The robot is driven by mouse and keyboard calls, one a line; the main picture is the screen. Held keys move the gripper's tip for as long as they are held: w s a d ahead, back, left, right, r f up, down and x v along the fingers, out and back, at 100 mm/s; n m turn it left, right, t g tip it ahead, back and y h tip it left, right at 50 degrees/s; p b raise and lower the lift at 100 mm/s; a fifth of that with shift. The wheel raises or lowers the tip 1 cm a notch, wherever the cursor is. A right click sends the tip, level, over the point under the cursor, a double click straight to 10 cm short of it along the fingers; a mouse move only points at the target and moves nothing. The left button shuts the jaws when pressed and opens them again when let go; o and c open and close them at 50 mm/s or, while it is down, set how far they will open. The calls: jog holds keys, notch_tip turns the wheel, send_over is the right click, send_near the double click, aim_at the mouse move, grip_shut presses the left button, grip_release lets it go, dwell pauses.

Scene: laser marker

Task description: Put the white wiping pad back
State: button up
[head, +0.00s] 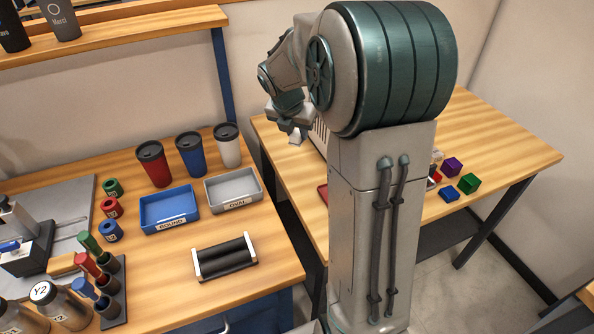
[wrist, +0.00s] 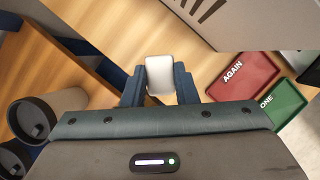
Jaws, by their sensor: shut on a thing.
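My gripper (wrist: 160,88) is shut on the white wiping pad (wrist: 160,70), which sits between the two fingers in the wrist view. In the head view my gripper (head: 290,122) is high near the left edge of the right-hand table, in front of the pale wall. The pad is small there and hard to tell from the gripper. The pad's resting place cannot be made out in these frames.
A pale machine (wrist: 215,15) with dark slots stands close ahead. A red tray (wrist: 243,76) marked AGAIN and a green tray (wrist: 285,103) lie right. The left table holds a blue tray (head: 150,222), a grey tray (head: 214,207), a roller (head: 224,258) and several cups.

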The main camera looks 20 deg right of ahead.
notch_tip(320, 180, down, 10)
jog(key=shift+r+b, duration=0.15)
jog(key=shift+b, duration=0.8)
jog(key=shift+f, duration=0.2)
jog(key=o, duration=0.9)
jog(key=shift+r, duration=0.1)
